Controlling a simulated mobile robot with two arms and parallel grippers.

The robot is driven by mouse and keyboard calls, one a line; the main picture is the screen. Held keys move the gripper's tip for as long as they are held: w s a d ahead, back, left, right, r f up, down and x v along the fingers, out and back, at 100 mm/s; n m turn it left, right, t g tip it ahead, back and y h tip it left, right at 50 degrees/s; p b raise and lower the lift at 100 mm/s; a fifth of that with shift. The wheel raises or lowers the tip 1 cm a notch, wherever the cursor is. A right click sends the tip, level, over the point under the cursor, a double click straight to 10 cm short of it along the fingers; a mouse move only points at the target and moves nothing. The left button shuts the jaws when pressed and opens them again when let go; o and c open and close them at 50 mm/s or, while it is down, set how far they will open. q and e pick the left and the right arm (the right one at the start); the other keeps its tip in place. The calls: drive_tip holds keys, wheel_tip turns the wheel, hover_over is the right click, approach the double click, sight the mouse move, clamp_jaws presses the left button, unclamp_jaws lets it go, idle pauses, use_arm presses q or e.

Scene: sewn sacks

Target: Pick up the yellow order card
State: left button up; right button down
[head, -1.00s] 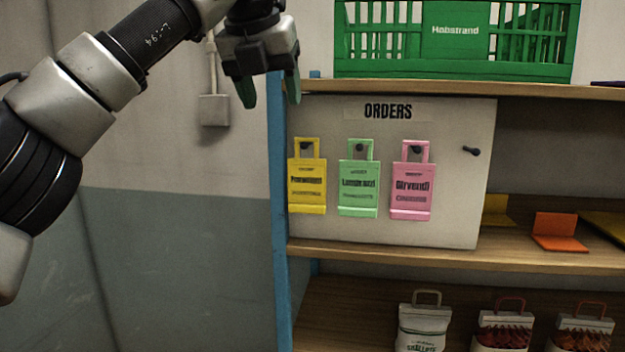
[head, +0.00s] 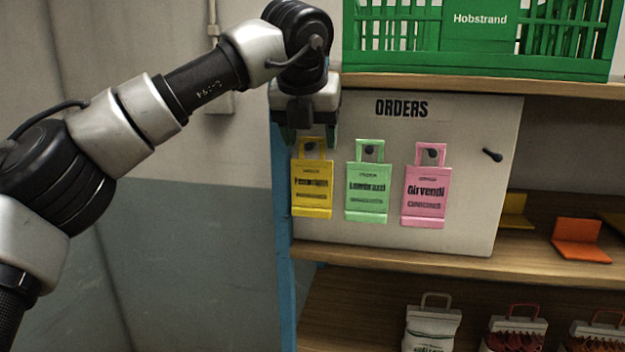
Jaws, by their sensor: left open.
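The yellow order card (head: 312,190) hangs by its cut-out handle on the left side of the white ORDERS board (head: 465,200). My left gripper (head: 308,138) is open at the top of this card, with its green fingertips pointing down near the card's handle. The gripper partly hides the handle and its peg. I cannot tell whether the fingers touch the card. A green card (head: 367,190) and a pink card (head: 426,195) hang on pegs to the right of it. My right gripper is not in view.
An empty black peg (head: 491,155) is on the board's right side. A green crate (head: 480,50) stands on the shelf above. Orange (head: 580,240) and yellow (head: 515,208) folded pieces lie right of the board. Sacks (head: 432,328) stand below. A blue shelf post (head: 284,240) borders the left.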

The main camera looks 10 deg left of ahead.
use_arm(q)
drive_tip(key=shift+w+a+f, duration=0.15)
drive_tip(key=shift+w+f, duration=0.15)
drive_tip(key=shift+f, duration=0.35)
drive_tip(key=c, duration=0.9)
drive_tip(key=shift+r, duration=0.1)
